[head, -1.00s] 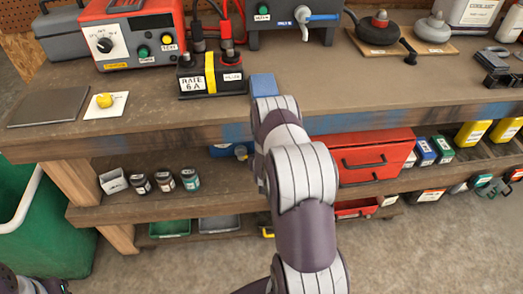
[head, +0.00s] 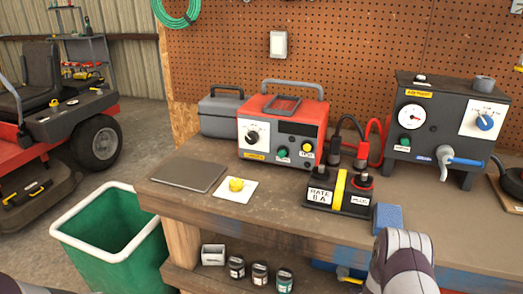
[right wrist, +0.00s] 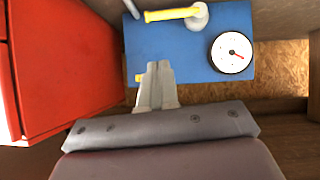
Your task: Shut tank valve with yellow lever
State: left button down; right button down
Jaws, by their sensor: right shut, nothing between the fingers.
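In the right wrist view, a blue panel (right wrist: 185,60) carries a yellow lever (right wrist: 170,14) near the picture's top edge. The lever runs left from a pale round hub (right wrist: 198,15). A white round gauge (right wrist: 232,52) sits to its right. My right gripper (right wrist: 156,68) is shut and empty in front of the panel. Its tips appear below the lever in the picture, apart from it. A small yellow piece (right wrist: 138,78) shows beside the fingers. My left gripper is not in view.
A red cabinet side (right wrist: 60,70) stands close left of my right gripper. Above, the workbench (head: 290,222) holds a red charger (head: 283,125), a black battery (head: 340,192) and a dark panel box (head: 450,130) with a blue lever. A green bin (head: 110,240) stands left.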

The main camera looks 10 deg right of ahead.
jog(key=s+a+f+g+y, duration=0.3)
jog(key=s+a+f+g, duration=0.1)
jog(key=s, duration=0.2)
jog(key=s+a+r+n+g+y, duration=0.25)
jog(key=s+a+r, duration=0.35)
jog(key=a+r, duration=0.35)
jog(key=s+a+r+n+g+y, duration=0.1)
jog(key=s+a+r+n+g, duration=0.2)
jog(key=s+a+r, duration=0.5)
jog(key=w+a+r+t+p, duration=0.1)
jog(key=w+r+p, duration=0.1)
jog(key=r+p, duration=0.7)
jog(key=w+a+r+t+p, duration=0.1)
jog(key=r+p, duration=0.8)
jog(key=r, duration=0.5)
jog(key=shift+w+a+r+p, duration=0.2)
jog(key=shift+w+a+p, duration=0.1)
jog(key=shift+w, duration=0.05)
jog(key=shift+s+d+n, duration=0.1)
jog(key=shift+n, duration=0.15)
